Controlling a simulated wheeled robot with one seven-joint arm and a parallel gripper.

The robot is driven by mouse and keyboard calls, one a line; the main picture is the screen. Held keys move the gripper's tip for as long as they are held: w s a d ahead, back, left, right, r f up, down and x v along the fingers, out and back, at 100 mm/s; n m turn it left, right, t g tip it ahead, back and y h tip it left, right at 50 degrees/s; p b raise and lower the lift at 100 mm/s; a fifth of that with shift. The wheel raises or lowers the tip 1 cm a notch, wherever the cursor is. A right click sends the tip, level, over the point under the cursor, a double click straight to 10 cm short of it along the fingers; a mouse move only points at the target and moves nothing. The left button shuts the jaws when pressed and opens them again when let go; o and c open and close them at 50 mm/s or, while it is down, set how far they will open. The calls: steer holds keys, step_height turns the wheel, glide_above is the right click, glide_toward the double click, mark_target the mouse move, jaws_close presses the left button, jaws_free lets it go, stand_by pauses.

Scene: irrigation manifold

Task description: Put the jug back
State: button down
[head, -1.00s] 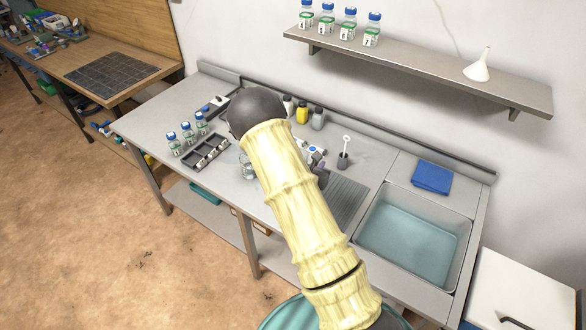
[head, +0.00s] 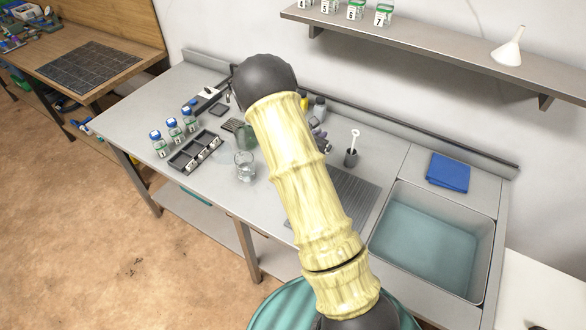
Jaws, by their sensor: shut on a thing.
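My arm (head: 290,165) crosses the middle of the head view and covers part of the steel bench (head: 135,110). My gripper is hidden behind it, so its hold cannot be seen. A clear glass vessel (head: 245,168) stands upright on the bench, left of my arm. A grey-green thing (head: 249,137) shows just behind it, partly covered by my arm. I cannot tell whether either one is the jug. Small grey and white parts (head: 320,140) show at my arm's right edge, too covered to make out.
Left on the bench are several blue-capped bottles (head: 173,127) and a dark compartment tray (head: 196,153). Right are a cup with a white stirrer (head: 351,158), a ribbed drainboard (head: 360,190), a water-filled sink (head: 430,240) and a blue cloth (head: 448,172). A shelf (head: 430,50) holds a funnel (head: 509,48).

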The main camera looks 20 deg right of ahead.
steer(key=f+b, duration=0.2)
steer(key=f, duration=0.1)
steer(key=shift+w+d, duration=0.1)
steer(key=shift+w, duration=0.3)
steer(key=shift+w+f, duration=0.1)
steer(key=shift+w, duration=0.15)
steer(key=shift+s, duration=0.1)
step_height(320, 180, down, 6)
steer(key=shift+d+r+p, duration=0.1)
steer(key=shift+r+p, duration=0.05)
steer(key=shift+p, duration=0.65)
steer(key=shift+f+p, duration=0.65)
steer(key=shift+f, duration=1.65)
